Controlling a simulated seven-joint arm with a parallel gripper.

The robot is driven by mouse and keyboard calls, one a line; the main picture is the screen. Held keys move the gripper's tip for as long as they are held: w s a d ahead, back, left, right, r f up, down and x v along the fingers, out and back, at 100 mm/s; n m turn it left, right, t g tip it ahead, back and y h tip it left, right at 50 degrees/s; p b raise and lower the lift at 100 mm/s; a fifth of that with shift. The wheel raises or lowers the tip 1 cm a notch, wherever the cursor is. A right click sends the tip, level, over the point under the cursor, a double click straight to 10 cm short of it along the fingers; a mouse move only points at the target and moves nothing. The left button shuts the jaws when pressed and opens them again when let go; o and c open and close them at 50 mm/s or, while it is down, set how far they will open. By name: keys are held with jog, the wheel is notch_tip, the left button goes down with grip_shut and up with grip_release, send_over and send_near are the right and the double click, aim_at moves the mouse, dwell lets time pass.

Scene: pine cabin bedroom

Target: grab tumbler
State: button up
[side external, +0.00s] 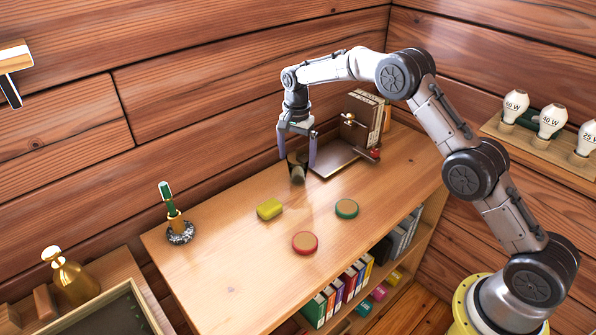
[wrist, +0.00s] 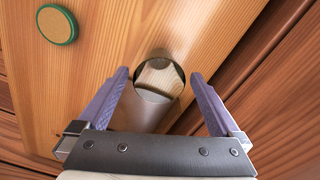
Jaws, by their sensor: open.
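The tumbler (side external: 297,172) is a dark, shiny cup standing on the wooden shelf top. In the wrist view the tumbler (wrist: 160,82) shows its round rim and reflective inside, with its lower part running down towards my gripper's palm. My gripper (side external: 298,165) points down at it, one finger on each side. In the wrist view my gripper (wrist: 163,78) is open, with its purple fingers left and right of the tumbler and a visible gap on each side. Nothing is held.
The wooden wall is close behind.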

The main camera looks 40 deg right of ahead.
jog(key=f, duration=0.5)
jog(key=shift+w+d, duration=0.1)
jog(key=shift+d, duration=0.2)
jog(key=c, duration=1.4)
